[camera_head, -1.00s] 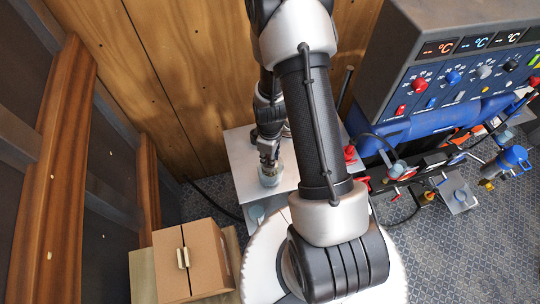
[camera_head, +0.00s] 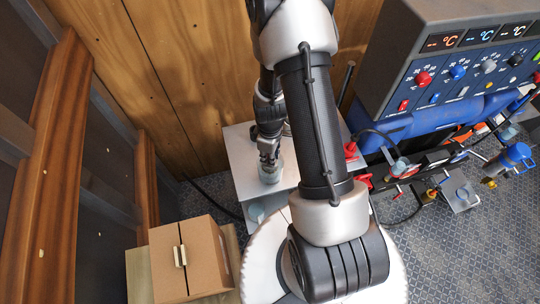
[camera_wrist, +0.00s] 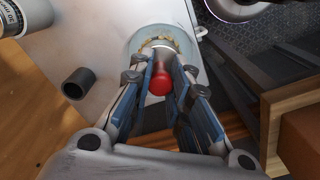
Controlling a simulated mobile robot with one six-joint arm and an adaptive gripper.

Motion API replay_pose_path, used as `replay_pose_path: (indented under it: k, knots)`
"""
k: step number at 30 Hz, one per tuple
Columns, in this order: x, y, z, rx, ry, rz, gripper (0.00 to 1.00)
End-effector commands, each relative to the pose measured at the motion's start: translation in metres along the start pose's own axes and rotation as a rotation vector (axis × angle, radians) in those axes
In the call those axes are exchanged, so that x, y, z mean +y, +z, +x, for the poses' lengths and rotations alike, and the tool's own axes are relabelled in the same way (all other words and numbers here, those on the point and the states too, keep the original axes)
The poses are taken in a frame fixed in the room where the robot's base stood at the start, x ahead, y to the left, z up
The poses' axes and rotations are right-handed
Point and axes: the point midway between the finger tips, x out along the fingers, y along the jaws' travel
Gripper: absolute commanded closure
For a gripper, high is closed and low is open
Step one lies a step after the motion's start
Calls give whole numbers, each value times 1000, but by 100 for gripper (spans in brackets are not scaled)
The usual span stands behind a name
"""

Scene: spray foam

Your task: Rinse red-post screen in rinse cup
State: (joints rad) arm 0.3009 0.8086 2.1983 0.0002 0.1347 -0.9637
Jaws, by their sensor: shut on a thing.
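My gripper (camera_wrist: 164,85) is shut on the red post (camera_wrist: 158,80) of the screen, which shows as a rounded red end between the two fingers in the wrist view. The rinse cup (camera_wrist: 186,46), a clear cup with a handle, surrounds the post's far end. A tan, grainy ring shows inside the cup, and the screen itself is mostly hidden. In the head view my gripper (camera_head: 268,154) points down at the cup (camera_head: 270,173) on the light metal table. The post cannot be made out there.
The metal table (camera_head: 238,160) stands against the wood wall. A grey tube (camera_wrist: 78,83) and a white labelled cylinder (camera_wrist: 28,22) are near the cup. A cardboard box (camera_head: 205,262) is at lower left, and a blue-and-grey machine (camera_head: 450,80) is at right.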

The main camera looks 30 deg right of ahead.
Motion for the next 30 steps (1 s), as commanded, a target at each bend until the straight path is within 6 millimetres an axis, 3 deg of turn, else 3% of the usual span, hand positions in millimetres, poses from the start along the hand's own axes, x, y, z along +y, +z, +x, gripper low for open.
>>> replay_pose_path:
  k: [6, 16, 30]
  knots:
    - [0, 0, -19, 1, 1, 0, 100]
    - [0, 0, -19, 0, 0, 0, 100]
    - [0, 0, 12, 0, 0, 0, 100]
